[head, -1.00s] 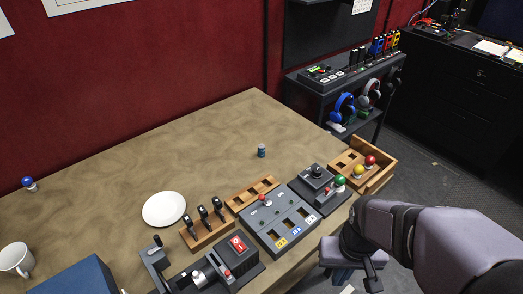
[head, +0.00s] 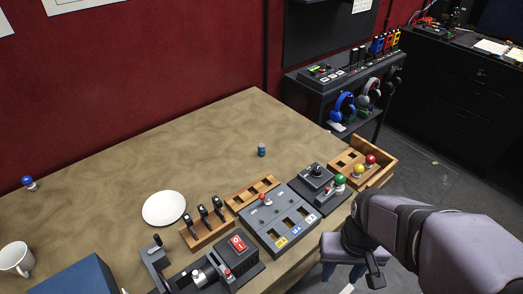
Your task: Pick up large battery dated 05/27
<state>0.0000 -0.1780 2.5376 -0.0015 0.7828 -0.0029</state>
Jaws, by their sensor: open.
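A small blue-grey cylinder (head: 262,150), perhaps a battery, stands upright on the tan table (head: 130,140) towards its far right part. It is too small for me to read any date on it. The dark end of my arm, my gripper (head: 374,272), is at the lower right, beyond the table's right edge. It is well apart from the cylinder and nothing shows in it. Its fingers are small and partly hidden by the arm.
A grey panel (head: 268,232) with slots, wooden trays (head: 384,150), a lever rack (head: 206,236) and a red-switch box (head: 232,262) line the table's right edge. A white plate (head: 164,208) lies left of them. The table's back is clear. A dark shelf (head: 330,92) stands behind.

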